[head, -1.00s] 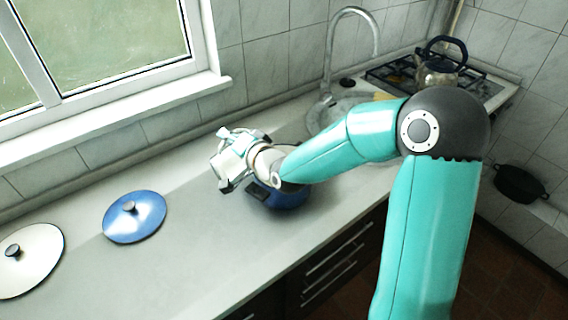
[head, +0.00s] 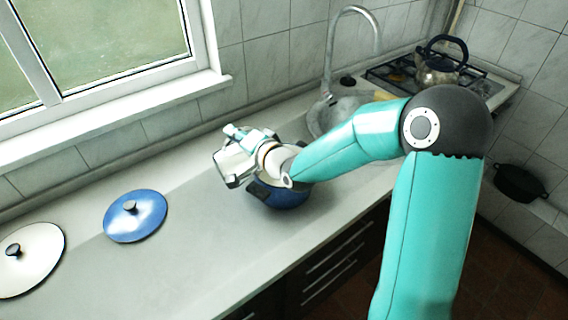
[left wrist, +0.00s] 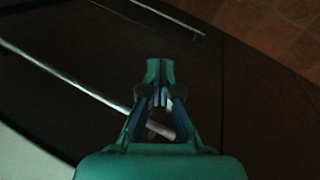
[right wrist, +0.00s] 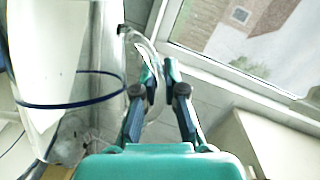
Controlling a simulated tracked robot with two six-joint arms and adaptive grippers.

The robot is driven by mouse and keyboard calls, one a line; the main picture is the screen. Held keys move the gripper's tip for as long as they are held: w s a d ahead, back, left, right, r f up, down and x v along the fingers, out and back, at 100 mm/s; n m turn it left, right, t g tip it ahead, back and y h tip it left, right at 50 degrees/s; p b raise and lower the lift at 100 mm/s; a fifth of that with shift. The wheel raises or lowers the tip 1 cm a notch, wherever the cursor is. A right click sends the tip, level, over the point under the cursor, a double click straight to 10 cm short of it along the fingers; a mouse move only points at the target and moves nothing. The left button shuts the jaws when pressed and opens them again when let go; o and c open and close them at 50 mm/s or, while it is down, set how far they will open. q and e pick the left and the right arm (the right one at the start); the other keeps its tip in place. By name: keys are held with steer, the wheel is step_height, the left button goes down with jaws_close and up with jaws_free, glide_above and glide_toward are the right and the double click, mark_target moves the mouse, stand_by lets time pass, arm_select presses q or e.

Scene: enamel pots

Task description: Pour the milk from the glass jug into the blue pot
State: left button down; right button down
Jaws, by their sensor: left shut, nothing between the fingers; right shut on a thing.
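The blue pot (head: 283,197) stands on the counter, partly hidden behind my right arm and gripper. My right gripper (head: 235,137) is above and left of the pot, its fingers shut on the glass jug (head: 229,163). The jug is tilted and has white milk in it. In the right wrist view my right gripper (right wrist: 157,73) is shut on the jug's clear handle. The jug's milk (right wrist: 45,50) fills the left side there, narrowing downward past a thin blue rim. Whether milk lands in the pot is hidden. My left gripper (left wrist: 160,95) is shut and empty before dark drawers.
A blue lid (head: 135,225) and a white lid (head: 35,262) lie on the counter at left. The sink and tap (head: 330,75) are behind the pot. A kettle (head: 440,68) stands on the stove. The counter (head: 190,265) between lids and front edge is clear.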

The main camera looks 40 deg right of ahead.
mark_target(245, 127)
steer(key=shift+s+d+r, duration=0.3)
steer(key=shift+d+r, duration=0.05)
steer(key=shift+d, duration=0.1)
steer(key=shift+d+r+m+b, duration=0.1)
steer(key=shift+d+m+b, duration=0.15)
steer(key=shift+m+b, duration=0.05)
steer(key=shift+s+d+r, duration=0.2)
steer(key=shift+d, duration=0.15)
steer(key=shift+d+m, duration=0.25)
steer(key=shift+m, duration=0.05)
steer(key=shift+s+d+r+t, duration=0.15)
steer(key=shift+d+r+t, duration=0.1)
steer(key=shift+d+t, duration=0.05)
steer(key=shift+d+m, duration=0.15)
steer(key=shift+m, duration=0.15)
steer(key=shift+s+d+r, duration=0.1)
steer(key=shift+s+r, duration=0.1)
steer(key=shift+d, duration=0.1)
